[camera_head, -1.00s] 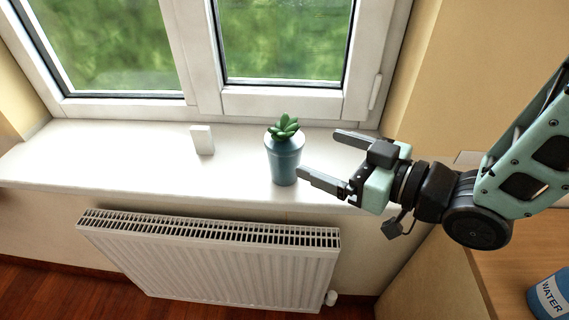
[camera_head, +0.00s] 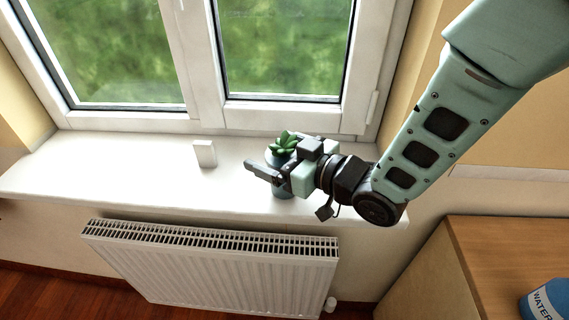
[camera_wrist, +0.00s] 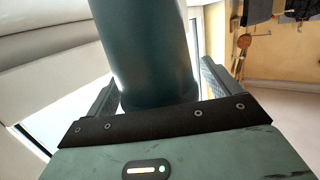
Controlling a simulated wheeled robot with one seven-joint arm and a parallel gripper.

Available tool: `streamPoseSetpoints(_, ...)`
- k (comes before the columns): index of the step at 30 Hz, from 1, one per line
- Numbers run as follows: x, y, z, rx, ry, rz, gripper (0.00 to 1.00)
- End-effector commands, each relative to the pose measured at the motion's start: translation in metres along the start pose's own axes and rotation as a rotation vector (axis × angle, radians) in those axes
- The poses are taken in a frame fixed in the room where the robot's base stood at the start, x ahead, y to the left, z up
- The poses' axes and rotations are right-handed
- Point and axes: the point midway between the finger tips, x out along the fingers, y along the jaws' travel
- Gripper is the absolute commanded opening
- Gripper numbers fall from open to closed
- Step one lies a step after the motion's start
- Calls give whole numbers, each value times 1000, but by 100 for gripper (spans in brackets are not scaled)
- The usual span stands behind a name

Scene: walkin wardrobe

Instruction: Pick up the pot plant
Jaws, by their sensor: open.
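The pot plant is a blue-grey pot (camera_head: 283,190) with a green succulent (camera_head: 284,143) on top, upright on the white windowsill (camera_head: 120,170). My gripper (camera_head: 270,158) reaches in from the right, with its near finger in front of the pot. The gripper hides much of the pot in the head view. In the wrist view the pot (camera_wrist: 148,50) stands large between the two open fingers (camera_wrist: 155,85). There is a visible gap on the right side; whether the left finger touches the pot I cannot tell.
A small white block (camera_head: 204,153) stands on the sill left of the plant. The window frame (camera_head: 290,110) is close behind. A radiator (camera_head: 210,265) is below the sill. A wooden cabinet (camera_head: 480,250) with a blue water container (camera_head: 548,302) is at lower right.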

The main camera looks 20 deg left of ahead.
Motion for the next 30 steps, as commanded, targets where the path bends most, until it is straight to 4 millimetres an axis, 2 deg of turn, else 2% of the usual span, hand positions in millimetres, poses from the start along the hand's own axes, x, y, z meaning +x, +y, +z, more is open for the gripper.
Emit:
streamPoseSetpoints(4, 0, 0, 0, 0, 0, 0, 89)
streamPoseSetpoints(5, 0, 0, 0, 0, 0, 0, 86)
streamPoseSetpoints(9, 0, 0, 0, 0, 0, 0, 47)
streamPoseSetpoints(11, 0, 0, 0, 0, 0, 0, 33)
streamPoseSetpoints(23, -1, 0, -6, 0, 2, 1, 33)
streamPoseSetpoints(30, -6, 1, -39, -1, 8, 2, 33)
